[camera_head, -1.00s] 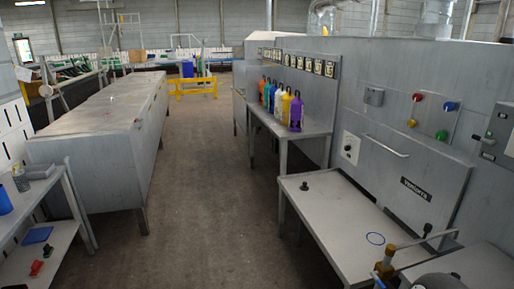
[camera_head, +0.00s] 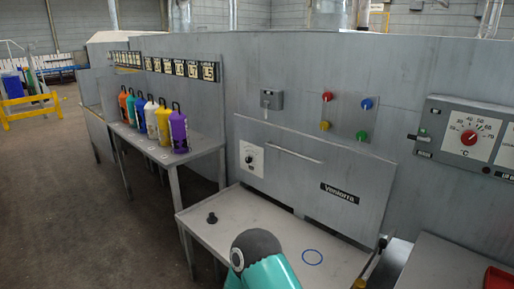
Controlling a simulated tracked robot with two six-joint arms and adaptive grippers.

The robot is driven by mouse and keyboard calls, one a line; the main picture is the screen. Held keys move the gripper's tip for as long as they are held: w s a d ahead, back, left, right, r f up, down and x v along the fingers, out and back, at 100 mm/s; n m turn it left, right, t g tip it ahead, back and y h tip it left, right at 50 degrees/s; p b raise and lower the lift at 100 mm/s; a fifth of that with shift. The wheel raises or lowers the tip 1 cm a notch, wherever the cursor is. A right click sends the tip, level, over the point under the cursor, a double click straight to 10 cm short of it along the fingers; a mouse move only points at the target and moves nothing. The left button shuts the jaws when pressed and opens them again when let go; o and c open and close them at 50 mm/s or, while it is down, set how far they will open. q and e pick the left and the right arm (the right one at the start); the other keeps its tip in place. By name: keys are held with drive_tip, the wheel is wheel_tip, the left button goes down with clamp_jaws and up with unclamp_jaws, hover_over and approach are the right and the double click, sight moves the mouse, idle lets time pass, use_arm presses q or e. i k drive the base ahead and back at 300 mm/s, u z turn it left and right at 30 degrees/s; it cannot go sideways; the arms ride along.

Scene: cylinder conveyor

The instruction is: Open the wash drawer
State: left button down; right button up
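A grey front panel (camera_head: 285,180) with a long bar handle (camera_head: 294,154) and a dark "Ventorra" label (camera_head: 339,193) is set in the machine wall, above a pale worktop (camera_head: 245,215). It looks shut and may be the wash drawer; I cannot tell for sure. A teal arm link of mine with a dark grey joint shows at the bottom middle, in front of the worktop. Neither gripper is in view.
A black knob (camera_head: 212,218) and a blue ring (camera_head: 312,257) are on the worktop. A lever (camera_head: 375,262) stands at its right. Coloured bottles (camera_head: 164,125) stand on a left shelf.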

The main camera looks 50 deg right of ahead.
sight(347, 191)
drive_tip(key=z, duration=0.3)
drive_tip(key=i, duration=1.35)
drive_tip(key=z, duration=1.15)
drive_tip(key=i, duration=0.75)
drive_tip(key=z, duration=0.35)
drive_tip(key=k, duration=0.9)
drive_tip(key=z, duration=0.2)
drive_tip(key=i, duration=0.9)
drive_tip(key=u, duration=0.1)
